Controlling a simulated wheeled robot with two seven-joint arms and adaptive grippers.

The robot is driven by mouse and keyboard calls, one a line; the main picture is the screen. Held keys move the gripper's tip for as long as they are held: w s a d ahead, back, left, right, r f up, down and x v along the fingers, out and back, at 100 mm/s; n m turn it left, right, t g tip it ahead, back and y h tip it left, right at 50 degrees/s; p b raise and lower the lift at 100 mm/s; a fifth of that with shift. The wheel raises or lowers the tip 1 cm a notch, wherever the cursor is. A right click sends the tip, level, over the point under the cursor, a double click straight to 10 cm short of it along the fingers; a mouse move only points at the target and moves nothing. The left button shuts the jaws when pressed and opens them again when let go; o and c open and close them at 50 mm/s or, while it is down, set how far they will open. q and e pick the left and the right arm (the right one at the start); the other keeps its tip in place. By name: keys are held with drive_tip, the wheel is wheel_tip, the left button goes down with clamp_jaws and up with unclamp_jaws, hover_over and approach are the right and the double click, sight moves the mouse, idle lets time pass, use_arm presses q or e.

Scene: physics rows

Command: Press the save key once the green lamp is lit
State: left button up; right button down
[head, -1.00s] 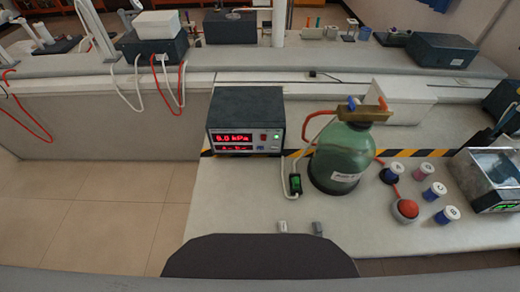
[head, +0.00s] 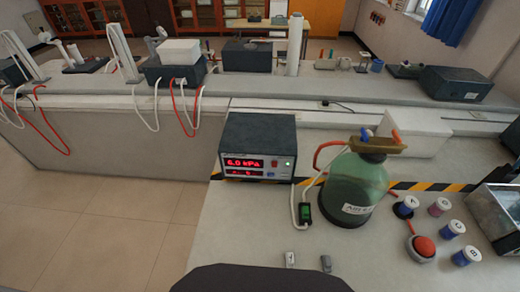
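The dark meter box (head: 257,135) stands on the bench left of the green jar. Its red display (head: 243,163) seems to read 6.0 kPa, with a smaller, unreadable red line below. A small red square (head: 274,163) is on its front panel, and a small pale-green spot (head: 288,164), perhaps the lamp, is at the right. The panel lettering is too small to read, so I cannot tell which control is the save key. A switch with a green face (head: 305,212) lies on the cable in front of the jar. Neither gripper is in view.
The green jar (head: 352,188) with a tan top stands right of the meter. A red-topped round button (head: 423,246) and several labelled pots (head: 451,229) are farther right. The bench between meter and front edge is mostly clear.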

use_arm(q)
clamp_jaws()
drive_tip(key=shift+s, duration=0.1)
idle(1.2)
